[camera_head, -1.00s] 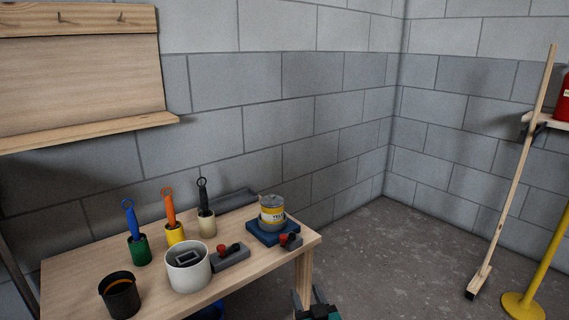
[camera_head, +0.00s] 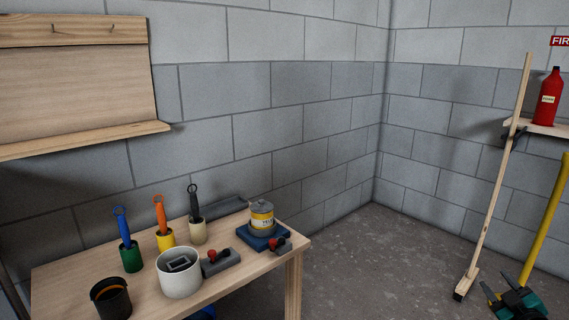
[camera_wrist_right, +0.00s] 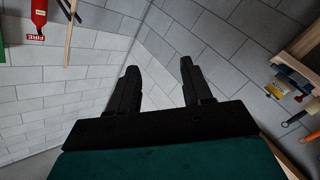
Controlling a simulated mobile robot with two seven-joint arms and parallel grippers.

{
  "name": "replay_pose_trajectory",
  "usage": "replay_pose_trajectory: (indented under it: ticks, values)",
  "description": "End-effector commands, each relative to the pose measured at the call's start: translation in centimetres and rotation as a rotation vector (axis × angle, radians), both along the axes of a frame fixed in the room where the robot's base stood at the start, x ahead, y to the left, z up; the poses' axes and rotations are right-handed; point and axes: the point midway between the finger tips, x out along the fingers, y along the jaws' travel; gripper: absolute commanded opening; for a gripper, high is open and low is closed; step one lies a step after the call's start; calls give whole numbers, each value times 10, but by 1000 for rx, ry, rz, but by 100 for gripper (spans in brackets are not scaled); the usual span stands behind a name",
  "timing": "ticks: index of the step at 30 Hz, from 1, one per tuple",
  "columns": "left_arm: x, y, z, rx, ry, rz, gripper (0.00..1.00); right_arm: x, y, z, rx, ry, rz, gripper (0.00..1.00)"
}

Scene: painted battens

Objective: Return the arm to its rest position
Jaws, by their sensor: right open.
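My right gripper (camera_head: 504,290) is at the bottom right of the head view, over the floor to the right of the wooden table (camera_head: 230,285) and in front of the yellow post. In the right wrist view its two black fingers (camera_wrist_right: 157,88) stand wide apart with nothing between them, and only wall shows behind them. The right gripper is open, empty and well clear of the table. My left gripper does not show in either view.
The table holds a yellow-labelled can (camera_head: 262,217), a white pot (camera_head: 180,275), a dark cup (camera_head: 111,299) and several handled tools in coloured cups. A broom (camera_head: 497,180), a yellow post (camera_head: 547,220) and a red extinguisher (camera_head: 547,98) on a shelf are at the right. Open floor (camera_head: 370,260) lies between.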

Motion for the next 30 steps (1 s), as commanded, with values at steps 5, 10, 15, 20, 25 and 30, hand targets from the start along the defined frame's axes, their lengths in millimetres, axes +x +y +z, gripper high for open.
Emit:
replay_pose_trajectory:
  ticks: [5,10,15,20,25,30]
  values:
    - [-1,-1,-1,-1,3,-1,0,-15,21,-16,-18,66,22,50]
    - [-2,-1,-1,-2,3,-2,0,-38,64,-39,-8,153,58,50]
    - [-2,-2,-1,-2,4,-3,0,-79,126,-63,26,270,109,50]
    - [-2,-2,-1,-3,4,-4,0,-132,192,-76,81,393,165,50]
    - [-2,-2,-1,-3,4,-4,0,-191,251,-76,142,514,217,50]
    - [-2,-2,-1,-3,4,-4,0,-240,295,-66,195,610,260,50]
